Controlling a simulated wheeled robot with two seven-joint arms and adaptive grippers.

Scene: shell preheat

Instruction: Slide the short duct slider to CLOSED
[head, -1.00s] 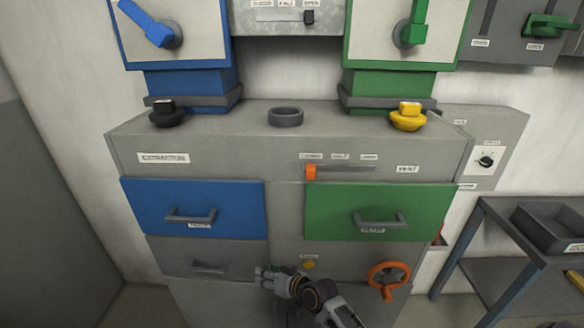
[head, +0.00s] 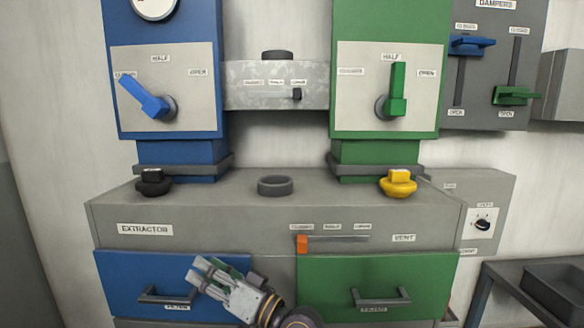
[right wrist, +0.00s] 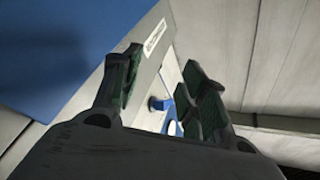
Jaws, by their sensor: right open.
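The short duct (head: 250,93) is a grey metal box spanning between the blue and green cabinets. Its small dark slider knob (head: 297,94) sits at the right end of its three labels, under the one at the OPEN side. The left label reads CLOSED in the head view. My right gripper (head: 203,271) is open and empty in front of the blue drawer, well below and left of the knob. Its two spread fingers also show in the right wrist view (right wrist: 165,92). The slider is not clearly visible in the wrist view. My left gripper is in no view.
An orange slider (head: 303,243) stands at the left of the VENT slot. A black knob (head: 153,182), grey ring (head: 275,186) and yellow knob (head: 397,183) stand on the extractor top. Blue (head: 148,98) and green (head: 394,92) levers flank the duct. The space before the duct is clear.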

